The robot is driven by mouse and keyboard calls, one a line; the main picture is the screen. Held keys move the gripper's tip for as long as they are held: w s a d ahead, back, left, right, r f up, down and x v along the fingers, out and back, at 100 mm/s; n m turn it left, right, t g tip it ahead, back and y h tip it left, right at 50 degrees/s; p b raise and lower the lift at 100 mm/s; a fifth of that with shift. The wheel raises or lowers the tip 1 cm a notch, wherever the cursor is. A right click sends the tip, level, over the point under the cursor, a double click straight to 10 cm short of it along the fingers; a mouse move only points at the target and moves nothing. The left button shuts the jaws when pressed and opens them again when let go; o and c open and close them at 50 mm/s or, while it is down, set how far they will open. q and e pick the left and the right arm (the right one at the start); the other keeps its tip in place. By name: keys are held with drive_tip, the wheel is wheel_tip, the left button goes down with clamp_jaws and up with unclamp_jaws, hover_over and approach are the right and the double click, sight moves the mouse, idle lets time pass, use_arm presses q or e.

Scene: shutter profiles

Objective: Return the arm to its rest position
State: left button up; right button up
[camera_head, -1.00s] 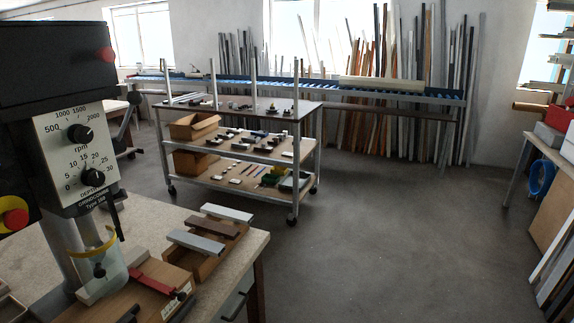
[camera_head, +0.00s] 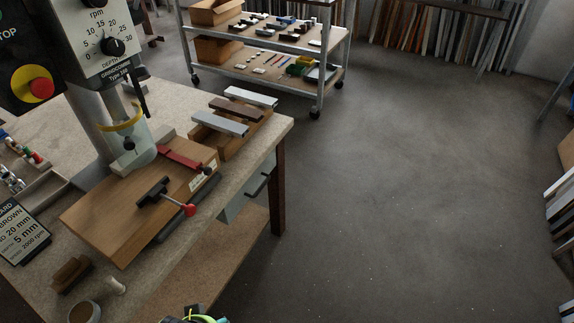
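Neither of my grippers shows clearly. A small dark piece with a green-yellow cable (camera_head: 195,318) pokes in at the bottom edge; I cannot tell whether it is part of my arm. The drill press (camera_head: 105,50) stands at the left on the workbench (camera_head: 230,185). Its chuck with the yellow-rimmed clear guard is over a wooden board (camera_head: 130,215) with a red clamp (camera_head: 180,158) and a black clamp with a red knob (camera_head: 165,198). A white profile (camera_head: 251,96), a brown profile (camera_head: 236,109) and a grey profile (camera_head: 220,123) lie across a wooden holder (camera_head: 235,143).
A wheeled shelf trolley (camera_head: 320,85) with cardboard boxes and small parts stands behind the bench. A sign (camera_head: 18,232) and a brown block (camera_head: 72,274) are at the bench's near left. Profiles lean at the right edge (camera_head: 560,215). The grey floor (camera_head: 410,190) between is clear.

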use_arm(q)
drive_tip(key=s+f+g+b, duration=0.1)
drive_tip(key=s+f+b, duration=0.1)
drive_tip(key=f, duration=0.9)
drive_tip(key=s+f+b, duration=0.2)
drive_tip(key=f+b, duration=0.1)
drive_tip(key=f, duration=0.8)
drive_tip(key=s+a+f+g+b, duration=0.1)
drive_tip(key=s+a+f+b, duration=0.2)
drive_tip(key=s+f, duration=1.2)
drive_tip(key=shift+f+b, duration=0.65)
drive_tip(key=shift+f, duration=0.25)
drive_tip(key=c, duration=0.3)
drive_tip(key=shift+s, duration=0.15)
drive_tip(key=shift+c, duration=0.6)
